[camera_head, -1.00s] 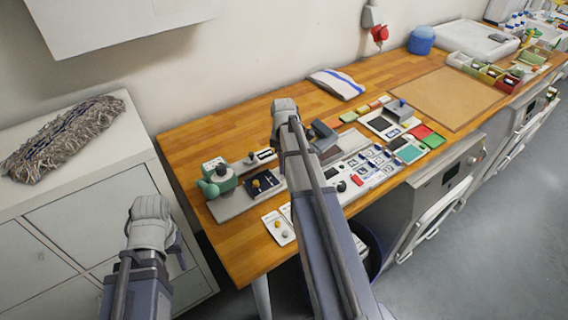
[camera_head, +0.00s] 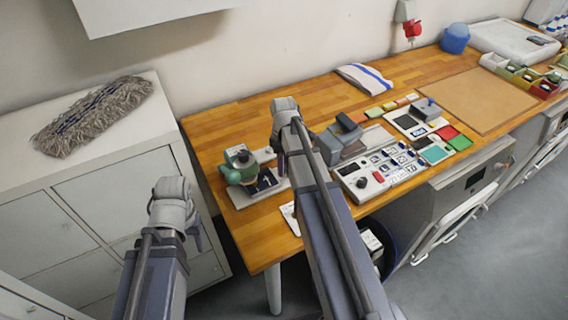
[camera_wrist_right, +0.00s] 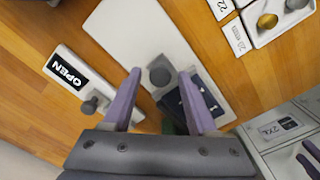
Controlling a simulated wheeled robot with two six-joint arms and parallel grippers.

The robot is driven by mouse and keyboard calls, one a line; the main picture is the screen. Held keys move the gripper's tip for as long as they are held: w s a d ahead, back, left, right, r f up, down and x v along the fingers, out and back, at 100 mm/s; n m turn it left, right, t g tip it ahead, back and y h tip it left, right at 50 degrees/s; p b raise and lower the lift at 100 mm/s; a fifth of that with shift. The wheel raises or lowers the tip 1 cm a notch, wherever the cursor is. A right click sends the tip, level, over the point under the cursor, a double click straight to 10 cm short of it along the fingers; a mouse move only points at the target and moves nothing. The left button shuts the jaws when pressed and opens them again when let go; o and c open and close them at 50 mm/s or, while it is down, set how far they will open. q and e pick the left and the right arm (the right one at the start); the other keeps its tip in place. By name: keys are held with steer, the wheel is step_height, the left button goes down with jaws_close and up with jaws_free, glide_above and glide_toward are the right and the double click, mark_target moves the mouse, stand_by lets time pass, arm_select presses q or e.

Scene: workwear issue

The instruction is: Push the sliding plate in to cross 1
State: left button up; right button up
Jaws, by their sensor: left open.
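The dark blue sliding plate (camera_head: 266,181) with white marks lies on a pale base board (camera_head: 241,201) at the table's left end, in front of a green device (camera_head: 240,168). In the right wrist view the plate (camera_wrist_right: 206,98) is partly behind one finger. A grey knob (camera_wrist_right: 160,76) stands at its edge. My right gripper (camera_wrist_right: 160,72) is open, with its fingertips on either side of the knob and gaps showing. In the head view my right gripper (camera_head: 281,150) is above the board's right side. My left gripper (camera_head: 185,225) is open, away from the table. I cannot make out a cross.
A tray with round parts (camera_wrist_right: 280,18) is close by. A control panel (camera_head: 378,172) stands to the right. A mop head (camera_head: 95,115) lies on the white cabinet (camera_head: 60,185).

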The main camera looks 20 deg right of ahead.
stand_by(0.3)
step_height(320, 180, up, 8)
steer(key=p, duration=0.8)
steer(key=shift+f, duration=0.15)
